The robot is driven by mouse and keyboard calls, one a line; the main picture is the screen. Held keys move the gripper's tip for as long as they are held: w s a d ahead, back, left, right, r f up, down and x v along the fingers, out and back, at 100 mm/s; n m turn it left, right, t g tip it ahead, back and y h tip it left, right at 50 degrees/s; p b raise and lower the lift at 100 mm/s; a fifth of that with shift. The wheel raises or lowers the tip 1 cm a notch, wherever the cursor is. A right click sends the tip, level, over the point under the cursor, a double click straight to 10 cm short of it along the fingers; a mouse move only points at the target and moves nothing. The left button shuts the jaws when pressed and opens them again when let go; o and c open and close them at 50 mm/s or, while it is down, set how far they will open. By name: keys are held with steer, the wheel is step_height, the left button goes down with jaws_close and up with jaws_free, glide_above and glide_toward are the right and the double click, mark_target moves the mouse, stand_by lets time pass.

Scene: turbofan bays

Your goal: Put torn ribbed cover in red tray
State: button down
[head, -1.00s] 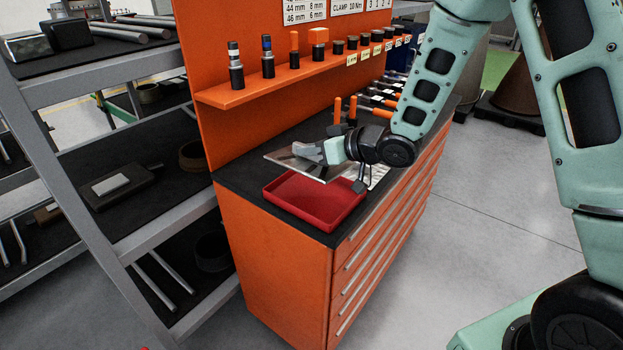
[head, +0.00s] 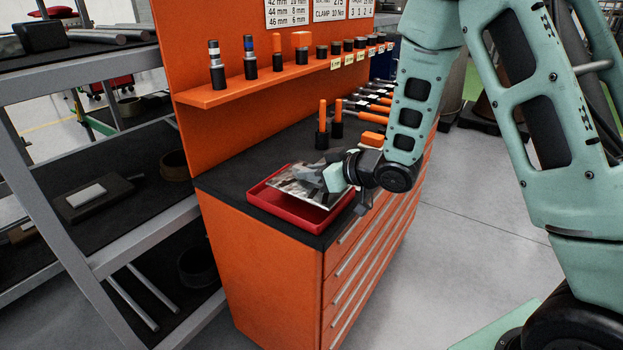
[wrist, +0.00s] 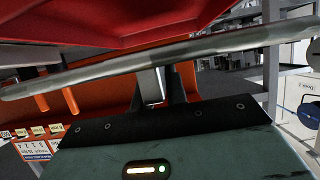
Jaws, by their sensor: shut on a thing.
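The torn ribbed cover (head: 309,194) appears as a thin, shiny silver sheet. My gripper (head: 318,177) is shut on it. In the head view it lies over the red tray (head: 283,212), slightly tilted, and covers much of the tray's inside. In the wrist view the cover (wrist: 210,47) is seen edge-on as a long grey strip across the fingers, with the red tray (wrist: 110,22) close beside it. I cannot tell whether cover and tray touch. The ribs and the tear cannot be made out.
The tray stands on the black top of an orange drawer cabinet (head: 265,265). Orange-handled tools (head: 322,116) stand behind it. An orange back panel carries a shelf (head: 215,96) of sockets. A grey rack (head: 85,195) is at left; open floor (head: 460,240) is at right.

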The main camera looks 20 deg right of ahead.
steer(key=shift+f, duration=0.8)
steer(key=shift+f+b, duration=0.6)
steer(key=shift+f, duration=0.05)
steer(key=c, duration=1.4)
jaws_free()
steer(key=shift+r, duration=0.1)
